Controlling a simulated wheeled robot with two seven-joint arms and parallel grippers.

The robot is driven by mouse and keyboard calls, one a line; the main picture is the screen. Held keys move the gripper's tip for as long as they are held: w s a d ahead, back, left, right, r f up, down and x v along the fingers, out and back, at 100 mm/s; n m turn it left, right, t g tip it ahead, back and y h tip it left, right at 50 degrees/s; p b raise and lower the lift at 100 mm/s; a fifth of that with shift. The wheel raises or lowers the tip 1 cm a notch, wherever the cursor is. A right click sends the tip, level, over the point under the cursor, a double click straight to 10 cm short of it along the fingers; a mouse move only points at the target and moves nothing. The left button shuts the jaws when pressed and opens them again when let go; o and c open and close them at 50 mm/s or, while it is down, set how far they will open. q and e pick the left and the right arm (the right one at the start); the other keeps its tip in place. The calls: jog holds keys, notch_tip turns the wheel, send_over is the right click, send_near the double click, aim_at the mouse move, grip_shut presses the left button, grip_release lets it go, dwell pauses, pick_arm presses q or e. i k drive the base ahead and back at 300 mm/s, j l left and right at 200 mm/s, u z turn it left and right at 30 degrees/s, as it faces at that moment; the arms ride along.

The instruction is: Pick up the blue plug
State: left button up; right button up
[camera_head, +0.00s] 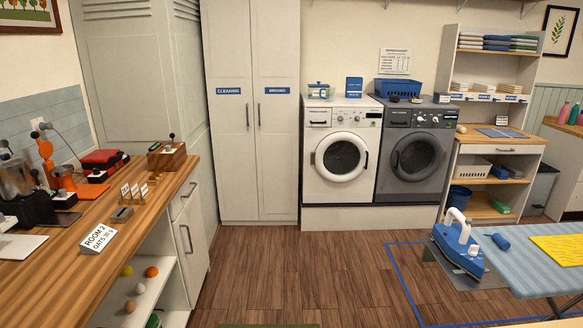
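A small blue object (501,241) lies on the light-blue ironing board (531,264) at the lower right, just right of the blue and white iron (458,244). It may be the blue plug, but it is too small to tell. No other thing in view is clearly a blue plug. Neither of my grippers is in view.
A wooden counter (150,205) runs along the left with appliances and a "ROOM 2" sign (98,239). A white washer (340,187) and a grey machine (413,186) stand at the back. The wooden floor (298,268) between is clear. A yellow sheet (560,248) lies on the board.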

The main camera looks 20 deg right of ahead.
aim_at(503, 243)
jog(key=i+z, duration=0.4)
jog(key=i, duration=0.15)
jog(key=i+z, duration=0.45)
jog(key=i+j+z, duration=0.4)
jog(key=i, duration=0.2)
